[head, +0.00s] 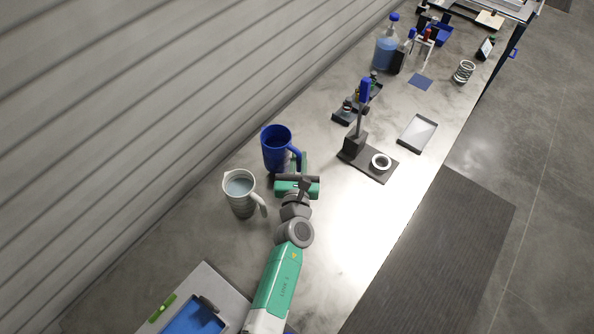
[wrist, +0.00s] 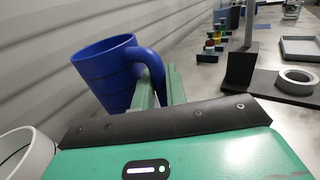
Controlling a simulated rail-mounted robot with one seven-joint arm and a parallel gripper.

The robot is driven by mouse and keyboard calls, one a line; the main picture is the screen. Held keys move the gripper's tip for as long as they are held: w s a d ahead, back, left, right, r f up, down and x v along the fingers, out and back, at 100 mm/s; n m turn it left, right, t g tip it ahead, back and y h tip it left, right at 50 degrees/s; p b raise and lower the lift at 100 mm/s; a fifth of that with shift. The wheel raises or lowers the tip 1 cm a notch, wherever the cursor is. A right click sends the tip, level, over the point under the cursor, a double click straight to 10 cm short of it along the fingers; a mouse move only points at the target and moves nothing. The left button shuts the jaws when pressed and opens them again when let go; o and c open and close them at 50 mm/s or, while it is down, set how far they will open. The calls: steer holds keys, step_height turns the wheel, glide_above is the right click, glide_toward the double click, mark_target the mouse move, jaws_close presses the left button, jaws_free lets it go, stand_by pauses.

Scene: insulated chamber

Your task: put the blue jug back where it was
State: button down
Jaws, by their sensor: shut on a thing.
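The blue jug (head: 274,150) is at the wall side of the bench in the head view, mouth up. It also shows upper left in the wrist view (wrist: 108,75), leaning a little in that tilted picture. My gripper (head: 300,162) is shut on the jug's handle, on the jug's right side. The green fingers (wrist: 162,88) meet around the handle in the wrist view. The jug's lower part is partly hidden by the gripper, and I cannot tell whether its base touches the bench.
A grey jug (head: 238,202) stands close by, left of my gripper. A black stand (head: 354,142) with a blue-topped post and a white ring (head: 381,161) are to the right. A shallow grey tray (head: 417,134) lies beyond. A blue bin (head: 195,318) is at the near end.

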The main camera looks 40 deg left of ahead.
mark_target(298, 169)
steer(key=shift+f+b, duration=1)
steer(key=shift+f, duration=0.75)
steer(key=shift+f, duration=0.1)
steer(key=c, duration=1.4)
jaws_free()
steer(key=shift+c, duration=0.2)
steer(key=shift+r, duration=0.2)
steer(key=p+v, duration=0.2)
steer(key=v, duration=1)
steer(key=shift+f, duration=0.15)
